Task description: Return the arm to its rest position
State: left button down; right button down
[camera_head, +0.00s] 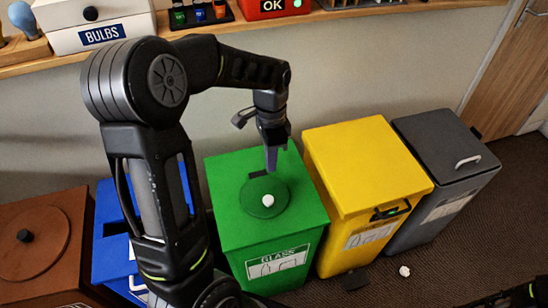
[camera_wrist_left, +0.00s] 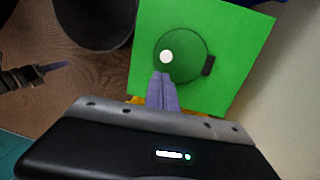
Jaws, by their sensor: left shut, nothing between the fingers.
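My left arm comes in from the left and arches over the bins in the head view. Its gripper (camera_head: 272,157) is shut and empty, pointing down above the back part of the green glass bin (camera_head: 230,228). The green bin has a round lid (camera_head: 254,206) with a white knob (camera_head: 268,201). In the left wrist view the shut fingers (camera_wrist_left: 162,78) appear in front of the round lid and its white knob (camera_wrist_left: 166,57). I cannot tell whether the fingertips touch the bin top. My right gripper is not clearly seen in the head view.
A yellow bin (camera_head: 362,165) and a grey bin (camera_head: 440,150) stand right of the green one. A blue bin (camera_head: 108,255) and a brown bin (camera_head: 62,205) stand left, partly behind my arm. A shelf (camera_head: 205,30) runs along the wall. Small litter (camera_head: 404,271) lies on the floor.

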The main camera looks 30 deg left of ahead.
pick_arm(q)
jog(key=s+d+f+n, duration=0.1)
jog(key=d+f, duration=0.3)
jog(key=f, duration=0.1)
jog(key=s+d+f+n+h, duration=0.1)
jog(key=d+f, duration=0.4)
jog(key=f, duration=0.1)
jog(key=s+d+f+n+h, duration=0.1)
jog(key=d+f, duration=0.4)
jog(key=f, duration=0.1)
jog(key=shift+s+d+f+t, duration=0.1)
jog(key=shift+d+f+t, duration=0.1)
jog(key=shift+t, duration=0.2)
jog(key=s+d+f+n+t+h, duration=0.1)
jog(key=s+d+f+n, duration=0.5)
jog(key=s+d+f, duration=0.3)
jog(key=s+d, duration=0.2)
jog(key=s, duration=0.1)
jog(key=shift+n, duration=0.3)
jog(key=shift+s, duration=0.1)
